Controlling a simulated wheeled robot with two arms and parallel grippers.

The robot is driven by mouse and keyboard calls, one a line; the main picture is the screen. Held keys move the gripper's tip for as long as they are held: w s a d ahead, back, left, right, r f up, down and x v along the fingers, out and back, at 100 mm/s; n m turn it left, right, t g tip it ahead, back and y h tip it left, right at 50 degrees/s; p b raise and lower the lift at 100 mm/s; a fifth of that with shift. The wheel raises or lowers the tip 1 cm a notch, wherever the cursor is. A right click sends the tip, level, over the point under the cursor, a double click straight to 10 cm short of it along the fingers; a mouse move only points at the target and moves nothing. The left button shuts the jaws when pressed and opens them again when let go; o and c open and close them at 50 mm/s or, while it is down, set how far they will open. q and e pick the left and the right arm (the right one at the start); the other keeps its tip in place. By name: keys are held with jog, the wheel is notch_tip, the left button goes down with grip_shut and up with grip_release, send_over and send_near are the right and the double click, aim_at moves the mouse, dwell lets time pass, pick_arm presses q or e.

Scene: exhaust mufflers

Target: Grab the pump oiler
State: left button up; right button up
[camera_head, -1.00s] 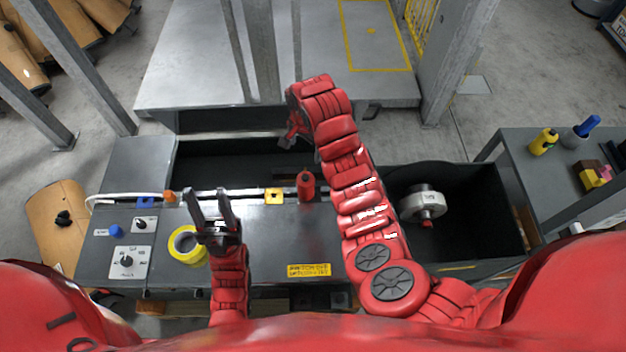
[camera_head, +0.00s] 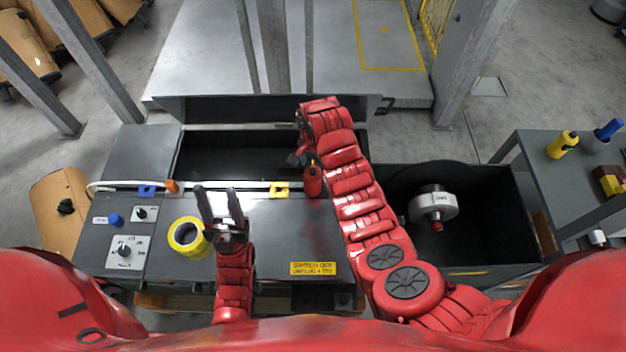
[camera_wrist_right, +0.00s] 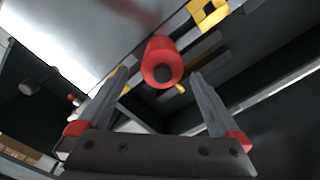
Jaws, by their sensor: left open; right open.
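The pump oiler, a small red can with a dark tip (camera_head: 313,181), stands at the back edge of the grey workbench. In the right wrist view the red can (camera_wrist_right: 158,62) shows nearly end-on, with a dark round spot, ahead of and between the fingertips. My right gripper (camera_wrist_right: 160,76) is open, with no visible contact with the can. In the head view my right gripper (camera_head: 297,160) is just behind and left of the can, partly hidden by my arm. My left gripper (camera_head: 217,190) is open and empty above the bench, right of a yellow tape roll (camera_head: 187,237).
A dark open trough (camera_head: 225,155) lies behind the bench. A black bin (camera_head: 485,220) with a white-and-grey round part (camera_head: 433,204) is to the right. A side table (camera_head: 560,190) holds a yellow bottle (camera_head: 563,145). Grey posts (camera_head: 273,50) rise behind the trough.

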aim_at(313, 171)
jog(key=shift+a+f+p, duration=0.1)
jog(key=shift+f+p, duration=0.4)
jog(key=shift+f, duration=0.2)
jog(key=shift+s+a+f+p, duration=0.1)
jog(key=shift+f+p, duration=0.2)
jog(key=shift+f, duration=1.55)
jog(key=shift+c, duration=0.2)
grip_shut()
jog(key=shift+r, duration=0.15)
